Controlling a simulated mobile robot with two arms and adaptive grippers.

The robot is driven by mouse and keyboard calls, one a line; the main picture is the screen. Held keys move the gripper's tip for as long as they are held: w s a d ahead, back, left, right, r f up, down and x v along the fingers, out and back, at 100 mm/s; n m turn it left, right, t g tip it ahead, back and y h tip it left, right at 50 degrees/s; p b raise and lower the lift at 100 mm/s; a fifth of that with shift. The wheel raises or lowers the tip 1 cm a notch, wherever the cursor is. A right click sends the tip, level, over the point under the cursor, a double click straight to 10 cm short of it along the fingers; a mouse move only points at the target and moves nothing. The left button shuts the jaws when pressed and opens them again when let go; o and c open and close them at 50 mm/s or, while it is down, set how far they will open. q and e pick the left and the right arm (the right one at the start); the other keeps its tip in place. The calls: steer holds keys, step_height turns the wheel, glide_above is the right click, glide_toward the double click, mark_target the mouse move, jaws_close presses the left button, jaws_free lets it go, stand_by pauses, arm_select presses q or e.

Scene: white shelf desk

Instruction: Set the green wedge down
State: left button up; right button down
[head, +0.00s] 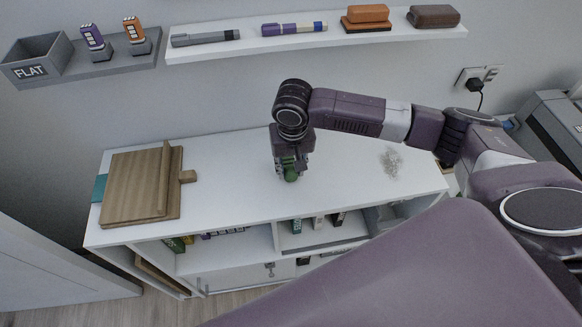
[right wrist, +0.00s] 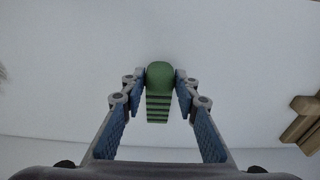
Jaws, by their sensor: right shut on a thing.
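The green wedge (head: 291,176) is at my right gripper (head: 289,166), over the middle of the white desk top (head: 235,190). In the right wrist view the green wedge (right wrist: 159,82) shows a rounded end and a ridged face between the fingertips. My right gripper (right wrist: 160,88) is shut on it. The head view does not clearly show whether the wedge touches the desk top. My left gripper is in neither view.
A wooden board (head: 130,190) with a raised bar lies on the desk's left end. A small clear cluster (head: 391,160) lies to the right. The desk top around the gripper is clear.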

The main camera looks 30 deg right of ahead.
steer(key=c, duration=1.5)
jaws_free()
steer(key=shift+f, duration=0.1)
